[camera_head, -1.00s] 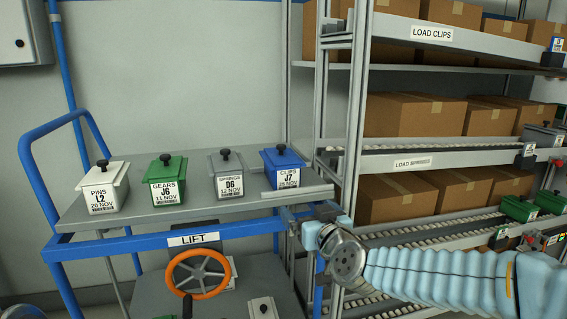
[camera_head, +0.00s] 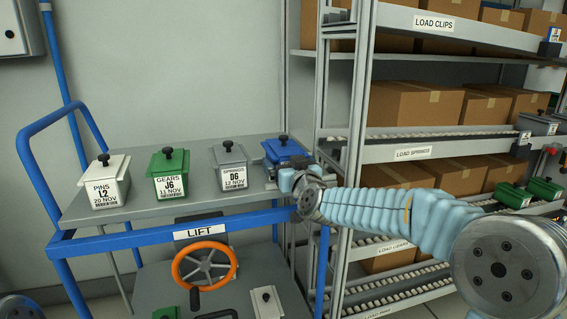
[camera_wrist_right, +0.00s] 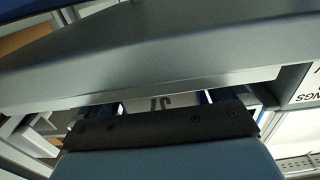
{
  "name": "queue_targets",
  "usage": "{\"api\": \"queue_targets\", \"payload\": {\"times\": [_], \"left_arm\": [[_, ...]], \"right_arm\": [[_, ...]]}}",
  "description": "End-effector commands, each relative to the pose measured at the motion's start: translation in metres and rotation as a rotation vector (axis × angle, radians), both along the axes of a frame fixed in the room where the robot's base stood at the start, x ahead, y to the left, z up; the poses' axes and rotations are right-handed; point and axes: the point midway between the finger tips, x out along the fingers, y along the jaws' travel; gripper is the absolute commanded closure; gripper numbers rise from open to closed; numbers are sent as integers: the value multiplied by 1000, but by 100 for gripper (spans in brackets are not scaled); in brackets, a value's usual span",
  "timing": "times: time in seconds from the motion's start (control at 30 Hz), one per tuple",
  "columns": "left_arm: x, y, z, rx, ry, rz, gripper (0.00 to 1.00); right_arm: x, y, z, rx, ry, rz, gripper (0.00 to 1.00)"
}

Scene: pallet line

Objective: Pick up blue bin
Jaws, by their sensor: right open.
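The blue bin (camera_head: 286,148), with a black knob on its lid, stands upright at the right end of the grey cart top (camera_head: 140,213). My right gripper (camera_head: 282,170) is at its front and hides most of its label in the head view. The gripper is open; I cannot tell whether it touches the bin. My left gripper is not in view.
A roller rack (camera_head: 352,110) with cartons stands close on the right. An orange handwheel (camera_head: 204,264) is below the cart top.

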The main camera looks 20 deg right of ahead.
Motion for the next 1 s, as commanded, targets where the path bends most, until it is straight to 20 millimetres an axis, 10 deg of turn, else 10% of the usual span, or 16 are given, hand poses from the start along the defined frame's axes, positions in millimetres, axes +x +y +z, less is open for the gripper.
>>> {"api": "queue_targets", "payload": {"times": [0.27, 0.8, 1.0], "left_arm": [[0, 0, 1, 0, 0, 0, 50], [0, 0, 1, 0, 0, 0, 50], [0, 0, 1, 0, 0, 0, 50]], "right_arm": [[6, 0, 0, -1, 0, 0, 0], [5, 0, 2, 0, -4, 0, 79], [5, 0, 2, 0, -4, 0, 79]]}}
